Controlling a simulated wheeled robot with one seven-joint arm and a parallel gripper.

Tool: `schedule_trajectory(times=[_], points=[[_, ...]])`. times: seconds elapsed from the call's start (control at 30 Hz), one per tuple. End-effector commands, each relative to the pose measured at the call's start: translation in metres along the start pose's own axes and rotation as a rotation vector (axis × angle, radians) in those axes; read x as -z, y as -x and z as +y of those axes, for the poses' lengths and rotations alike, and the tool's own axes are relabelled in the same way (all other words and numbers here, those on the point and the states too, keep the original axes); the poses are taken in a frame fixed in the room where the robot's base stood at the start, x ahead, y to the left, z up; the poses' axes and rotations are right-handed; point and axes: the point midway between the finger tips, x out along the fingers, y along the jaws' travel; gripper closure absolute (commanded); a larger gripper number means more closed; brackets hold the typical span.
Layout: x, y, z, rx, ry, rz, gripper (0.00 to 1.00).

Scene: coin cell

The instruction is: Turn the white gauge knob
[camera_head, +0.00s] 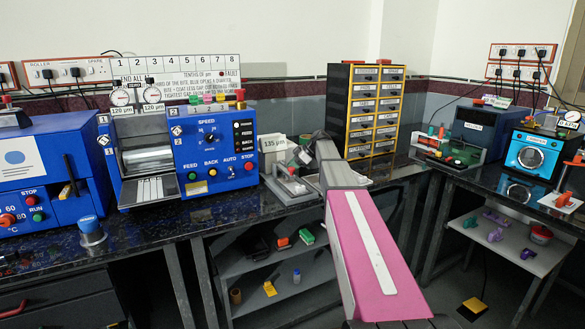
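Two round white gauges, the left one (120,97) and the right one (151,94), stand on top of the blue roller machine (216,150), above its roller. Both have labels reading 120 below them. A white knob on them is too small to make out. My arm reaches from the bottom toward the back of the bench, and its far end, with my gripper (318,145), is right of the blue machine and apart from the gauges. The fingers are small and partly hidden by my arm, so I cannot tell whether they are open or shut.
A black and yellow drawer cabinet (364,110) stands right behind my arm. A blue knob-topped cylinder (91,230) stands at the bench front left. Another gauge (572,118) is at the far right.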

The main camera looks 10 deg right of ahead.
Motion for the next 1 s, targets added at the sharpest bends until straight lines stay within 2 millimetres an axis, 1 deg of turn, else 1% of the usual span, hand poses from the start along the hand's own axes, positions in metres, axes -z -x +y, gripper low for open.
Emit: schedule_trajectory(times=[0.2,0.23,0.27,0.53,0.67,0.77,1.0], points=[[0.000,0.000,0.000,0.002,0.000,0.001,1.00],[0.000,0.000,0.000,0.002,0.000,0.001,0.71],[0.000,0.000,0.000,0.002,0.000,0.001,0.66],[0.000,0.001,0.000,0.002,0.001,0.001,0.66],[0.000,0.009,0.000,0.002,0.001,0.001,0.66],[0.001,0.024,0.001,0.000,0.002,0.001,0.66],[0.000,0.070,0.001,0.000,0.001,0.001,0.66]])
